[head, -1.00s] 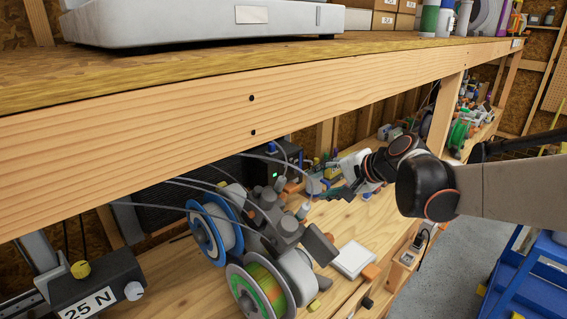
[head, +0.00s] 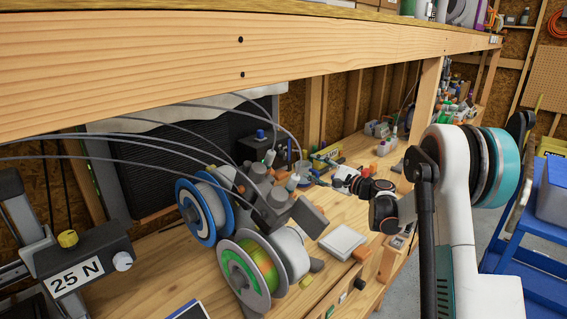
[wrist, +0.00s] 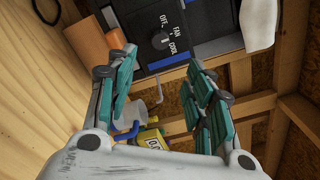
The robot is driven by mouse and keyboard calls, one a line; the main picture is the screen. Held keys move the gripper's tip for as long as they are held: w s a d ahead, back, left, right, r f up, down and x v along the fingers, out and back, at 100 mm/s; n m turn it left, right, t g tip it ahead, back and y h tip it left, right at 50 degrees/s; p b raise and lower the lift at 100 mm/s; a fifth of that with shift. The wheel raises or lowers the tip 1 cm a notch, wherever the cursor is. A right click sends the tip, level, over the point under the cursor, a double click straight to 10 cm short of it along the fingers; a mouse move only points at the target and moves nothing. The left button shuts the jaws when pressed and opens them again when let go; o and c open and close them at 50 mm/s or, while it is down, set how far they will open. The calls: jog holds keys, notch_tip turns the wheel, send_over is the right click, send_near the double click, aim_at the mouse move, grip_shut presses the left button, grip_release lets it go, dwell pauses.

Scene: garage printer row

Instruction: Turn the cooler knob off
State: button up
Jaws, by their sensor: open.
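The cooler (wrist: 190,18) is a dark panel at the top of the wrist view, upside down or tilted in the picture. Its round black knob (wrist: 160,40) sits among white labels OFF, FAN and COOL. I cannot tell surely which label its pointer faces. My gripper (wrist: 161,66) is open and empty, with teal-padded fingers on both sides of the view; the knob shows beyond and between the fingertips, apart from them. In the head view my gripper (head: 318,177) is small, at the back of the bench beyond the spools, and the knob cannot be made out.
Filament spools (head: 258,268) and grey tubes crowd the bench before the dark mesh panel (head: 150,170). A thick shelf beam (head: 200,60) hangs above. A white box (head: 342,243) lies on the bench. In the wrist view an orange-brown block (wrist: 72,45) is beside the cooler.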

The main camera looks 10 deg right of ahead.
aim_at(286, 156)
jog(key=b+x, duration=0.3)
jog(key=x, duration=1)
jog(key=shift+w+a+b, duration=0.2)
jog(key=shift+w+b, duration=0.15)
jog(key=c, duration=1.1)
